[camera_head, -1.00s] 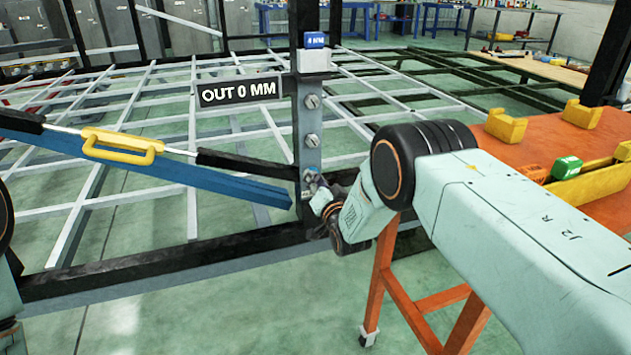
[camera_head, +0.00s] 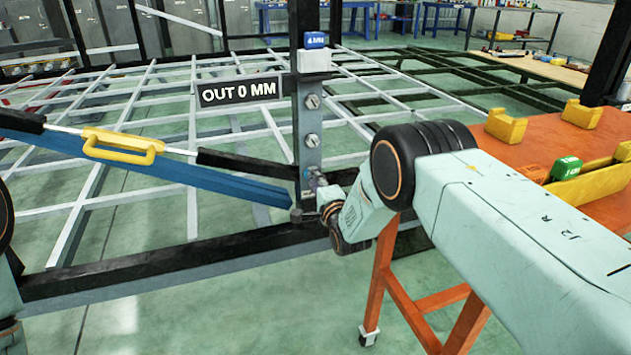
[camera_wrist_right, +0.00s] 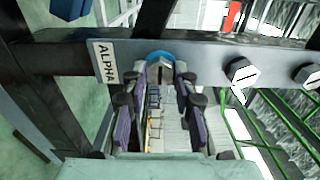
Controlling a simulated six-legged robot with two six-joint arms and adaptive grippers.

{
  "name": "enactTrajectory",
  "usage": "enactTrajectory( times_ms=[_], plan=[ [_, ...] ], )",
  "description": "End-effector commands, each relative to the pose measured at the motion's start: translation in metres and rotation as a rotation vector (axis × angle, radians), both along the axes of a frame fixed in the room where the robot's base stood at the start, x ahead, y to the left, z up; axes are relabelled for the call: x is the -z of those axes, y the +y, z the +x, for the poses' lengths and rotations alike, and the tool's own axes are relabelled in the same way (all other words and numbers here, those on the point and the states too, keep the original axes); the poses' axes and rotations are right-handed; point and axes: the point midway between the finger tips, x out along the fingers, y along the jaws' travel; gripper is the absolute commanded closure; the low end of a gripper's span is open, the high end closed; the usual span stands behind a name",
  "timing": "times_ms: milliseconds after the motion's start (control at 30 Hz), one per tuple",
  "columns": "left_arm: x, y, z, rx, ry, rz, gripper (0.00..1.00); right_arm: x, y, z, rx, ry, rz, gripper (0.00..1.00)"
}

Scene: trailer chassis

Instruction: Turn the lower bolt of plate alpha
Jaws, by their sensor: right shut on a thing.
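Plate alpha (camera_head: 305,122) is a grey upright plate on the dark post. Its upper bolt (camera_head: 312,101) and middle bolt (camera_head: 312,140) show slotted heads. In the right wrist view the plate (camera_wrist_right: 205,57) runs sideways with the label ALPHA (camera_wrist_right: 105,62) at its left end. My right gripper (camera_head: 317,184) is at the plate's bottom. In the right wrist view its fingers (camera_wrist_right: 164,80) are closed around the lower bolt, beside the label. My left gripper is out of view.
A sign reading OUT 0 MM (camera_head: 240,92) is left of the plate. A blue marked block (camera_head: 317,40) sits above it. A blue beam (camera_head: 170,173) and a strut with a yellow handle (camera_head: 122,147) end near the lower bolt. An orange table (camera_head: 545,140) stands at the right.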

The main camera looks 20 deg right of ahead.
Motion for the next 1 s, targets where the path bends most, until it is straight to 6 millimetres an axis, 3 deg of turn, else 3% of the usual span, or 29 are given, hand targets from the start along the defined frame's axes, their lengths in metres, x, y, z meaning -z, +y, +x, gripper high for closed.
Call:
enactTrajectory(
  times_ms=[33, 1000],
  plan=[
    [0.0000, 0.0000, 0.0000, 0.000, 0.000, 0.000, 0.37, 0.0077, -0.0007, -0.0035, 0.002, 0.018, 0.045, 1.00],
    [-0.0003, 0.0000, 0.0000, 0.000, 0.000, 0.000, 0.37, 0.0083, -0.0007, -0.0037, 0.009, 0.046, 0.899, 1.00]
  ],
)
